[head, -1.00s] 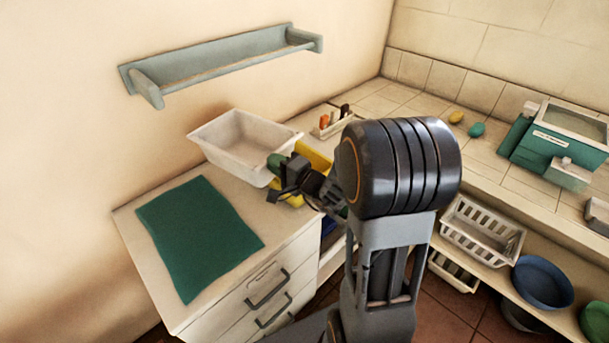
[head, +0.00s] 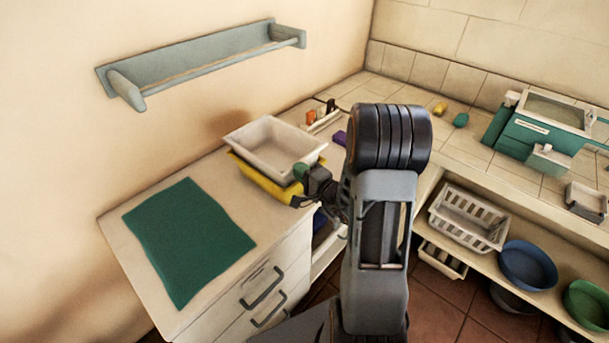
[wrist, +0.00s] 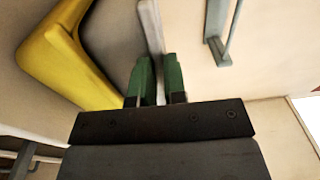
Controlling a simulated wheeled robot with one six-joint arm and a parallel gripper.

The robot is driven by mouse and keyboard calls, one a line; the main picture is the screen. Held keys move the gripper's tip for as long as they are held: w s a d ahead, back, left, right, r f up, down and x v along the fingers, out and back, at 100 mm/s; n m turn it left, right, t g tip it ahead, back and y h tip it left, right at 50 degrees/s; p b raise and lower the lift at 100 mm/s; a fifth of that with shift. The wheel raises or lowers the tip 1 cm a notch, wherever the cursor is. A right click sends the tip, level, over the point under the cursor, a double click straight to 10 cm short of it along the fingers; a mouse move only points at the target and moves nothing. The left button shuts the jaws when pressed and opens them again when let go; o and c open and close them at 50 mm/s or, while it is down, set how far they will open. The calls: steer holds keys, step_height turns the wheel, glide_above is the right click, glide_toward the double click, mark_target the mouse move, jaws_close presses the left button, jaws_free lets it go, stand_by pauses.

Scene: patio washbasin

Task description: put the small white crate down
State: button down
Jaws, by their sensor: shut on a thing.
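The small white crate (head: 265,150) is over the yellow crate (head: 262,183) on the cabinet top at the back. It looks roughly level, and the yellow one shows along its near left side; I cannot tell whether the two touch. My gripper (head: 303,172) is shut on the white crate's near right wall. In the wrist view the green fingers of my gripper (wrist: 159,75) close on the thin pale wall of the white crate (wrist: 150,25). The yellow crate (wrist: 65,60) shows at the left there.
A green mat (head: 187,238) lies on the front of the cabinet top. A grey-blue wall rack (head: 200,65) hangs above. A small holder (head: 322,121) and a purple object (head: 340,138) are behind the crates. At the right, a shelf holds a slatted white basket (head: 468,217) and a blue bowl (head: 527,265).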

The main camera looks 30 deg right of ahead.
steer(key=shift+f, duration=1.25)
steer(key=c, duration=1.2)
jaws_free()
steer(key=shift+o, duration=0.2)
